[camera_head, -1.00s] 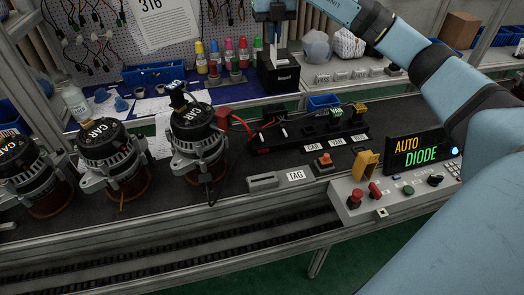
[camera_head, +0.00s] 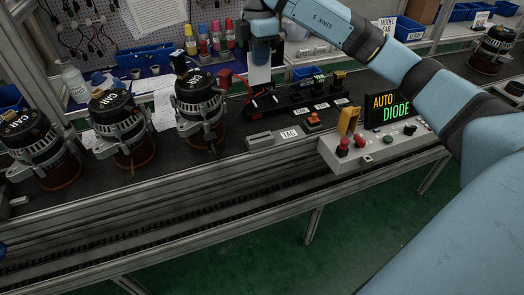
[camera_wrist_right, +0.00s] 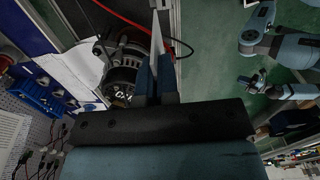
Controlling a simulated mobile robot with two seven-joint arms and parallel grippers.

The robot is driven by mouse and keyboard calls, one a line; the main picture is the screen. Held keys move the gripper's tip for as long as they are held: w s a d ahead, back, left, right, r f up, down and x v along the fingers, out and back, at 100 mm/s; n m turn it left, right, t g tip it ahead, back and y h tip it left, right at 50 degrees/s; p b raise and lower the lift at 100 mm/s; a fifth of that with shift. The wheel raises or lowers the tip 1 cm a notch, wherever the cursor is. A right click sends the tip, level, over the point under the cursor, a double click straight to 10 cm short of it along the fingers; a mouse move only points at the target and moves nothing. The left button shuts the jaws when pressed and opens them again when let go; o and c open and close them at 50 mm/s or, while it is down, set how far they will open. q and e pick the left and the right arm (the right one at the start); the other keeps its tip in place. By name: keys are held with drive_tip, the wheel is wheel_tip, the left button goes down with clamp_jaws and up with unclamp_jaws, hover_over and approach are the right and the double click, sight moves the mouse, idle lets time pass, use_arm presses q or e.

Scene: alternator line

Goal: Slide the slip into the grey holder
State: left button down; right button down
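My right gripper (camera_head: 262,52) points down at the top of the head view and is shut on a white slip (camera_head: 260,74), which hangs upright below it. In the right wrist view the slip (camera_wrist_right: 157,38) stands out from between the fingers (camera_wrist_right: 155,75). The grey holder (camera_head: 261,141), a low block beside a TAG label (camera_head: 289,134), lies on the bench's front edge. The slip is above and behind it, apart from it. A blue arm in the right wrist view ends in what looks like my left gripper (camera_wrist_right: 248,82); its finger state is unclear.
Several alternators (camera_head: 200,105) stand to the left of the holder. An orange button (camera_head: 313,120) sits close by.

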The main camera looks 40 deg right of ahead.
drive_tip(key=shift+m, duration=0.3)
drive_tip(key=shift+s+a+f+b, duration=0.1)
drive_tip(key=shift+f+b, duration=0.5)
drive_tip(key=shift+f, duration=4.5)
drive_tip(key=shift+s+f+b, duration=0.1)
drive_tip(key=shift+f+b, duration=0.45)
drive_tip(key=shift+f, duration=4.55)
use_arm(q)
drive_tip(key=shift+d+f, duration=0.1)
drive_tip(key=shift+f, duration=0.25)
use_arm(e)
drive_tip(key=c, duration=1.4)
unclamp_jaws()
drive_tip(key=shift+f, duration=0.15)
use_arm(q)
drive_tip(key=shift+f, duration=0.1)
drive_tip(key=shift+s+p, duration=0.1)
drive_tip(key=shift+p, duration=0.65)
use_arm(e)
wheel_tip(320, 180, up, 12)
drive_tip(key=shift+r, duration=0.25)
